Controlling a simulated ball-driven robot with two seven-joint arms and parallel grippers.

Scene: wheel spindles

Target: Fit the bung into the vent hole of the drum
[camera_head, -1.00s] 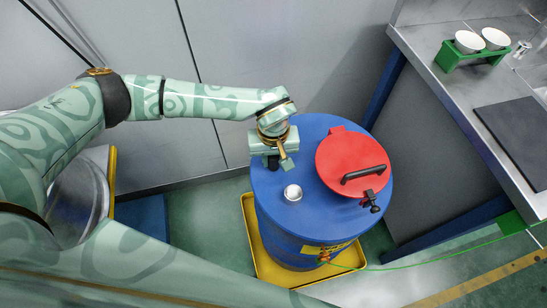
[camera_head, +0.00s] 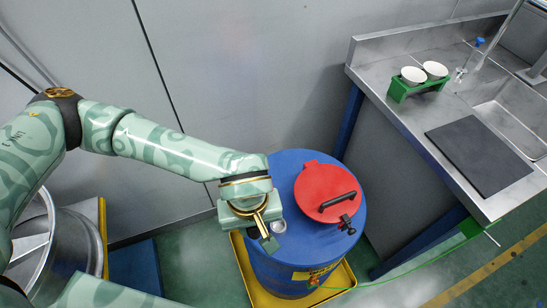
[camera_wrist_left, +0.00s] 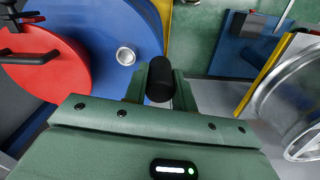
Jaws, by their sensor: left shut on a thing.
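The blue drum (camera_head: 330,243) stands upright with a red round lid (camera_head: 318,186) on its top. A small pale-rimmed ring, the vent hole (camera_head: 279,226), is in the drum top left of the lid; it also shows in the left wrist view (camera_wrist_left: 126,56). My left gripper (camera_head: 266,238) is at the drum's left edge, just left of the vent hole in the head view. In the left wrist view it is shut on a black cylindrical bung (camera_wrist_left: 160,78), which is apart from the hole in the picture. My right gripper is not in view.
The drum stands in a yellow tray (camera_head: 247,275). The lid has a black handle (camera_head: 338,201) and a clamp. A metal bench (camera_head: 400,125) at right carries a green rack (camera_head: 418,88) with two white cups and a dark mat (camera_head: 479,154). A metal wheel (camera_head: 75,243) is at left.

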